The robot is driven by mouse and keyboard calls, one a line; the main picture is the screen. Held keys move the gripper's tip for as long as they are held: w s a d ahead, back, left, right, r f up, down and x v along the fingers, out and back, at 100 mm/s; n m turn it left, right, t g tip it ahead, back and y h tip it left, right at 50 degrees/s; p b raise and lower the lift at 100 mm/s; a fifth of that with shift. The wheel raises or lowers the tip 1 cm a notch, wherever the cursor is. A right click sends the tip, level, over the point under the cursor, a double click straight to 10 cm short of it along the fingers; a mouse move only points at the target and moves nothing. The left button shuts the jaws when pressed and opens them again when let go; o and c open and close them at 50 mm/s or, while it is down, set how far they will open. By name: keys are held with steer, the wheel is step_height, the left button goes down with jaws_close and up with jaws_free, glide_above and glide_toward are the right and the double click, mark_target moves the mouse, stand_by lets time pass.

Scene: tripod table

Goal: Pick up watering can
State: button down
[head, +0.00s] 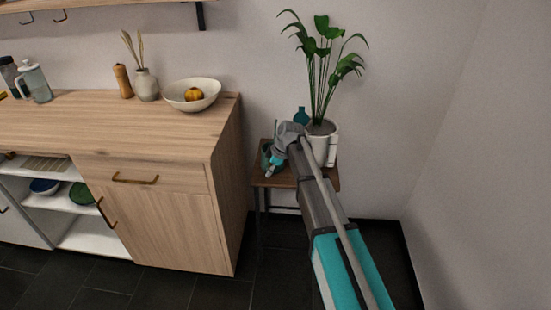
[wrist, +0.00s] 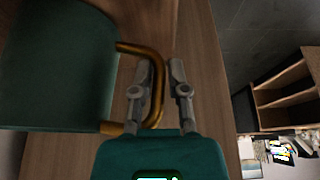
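The watering can is dark green with a brass-coloured handle. In the wrist view its body (wrist: 55,70) fills the upper left and its looped handle (wrist: 158,82) reaches toward my gripper (wrist: 157,75). One finger is inside the handle loop and the other is outside, with the bar between them. The fingers look apart, not clearly pressed on the bar. In the head view the can (head: 265,157) shows as a dark green patch on a small wooden table (head: 326,184), mostly hidden by my arm and gripper (head: 273,164).
A wooden cabinet (head: 160,215) is just left, with a bowl (head: 191,100) on top. The wall is close behind and to the right.

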steer(key=shift+r, duration=0.15)
stand_by(0.5)
step_height(320, 180, up, 3)
steer(key=p, duration=0.3)
steer(key=s+a+r+p, duration=0.3)
steer(key=s+r+p, duration=0.6)
steer(key=s, duration=0.4)
steer(key=shift+s+a+r+p, duration=0.15)
steer(key=shift+s+r+p, duration=0.2)
steer(key=shift+p, duration=0.15)
steer(key=shift+w, duration=0.1)
steer(key=shift+a, duration=0.1)
steer(key=shift+w+a+r+m+t+h, duration=0.15)
steer(key=shift+w+a+m+t, duration=0.45)
steer(key=shift+m, duration=0.9)
steer(key=shift+w+a+f+m+t+h, duration=0.1)
steer(key=shift+w+a+m+t+h, duration=0.45)
steer(key=shift+m, duration=0.95)
steer(key=shift+w+a+r+m+t+y, duration=0.1)
steer(key=shift+w+a+m+t, duration=0.25)
steer(key=shift+w+a+m, duration=0.8)
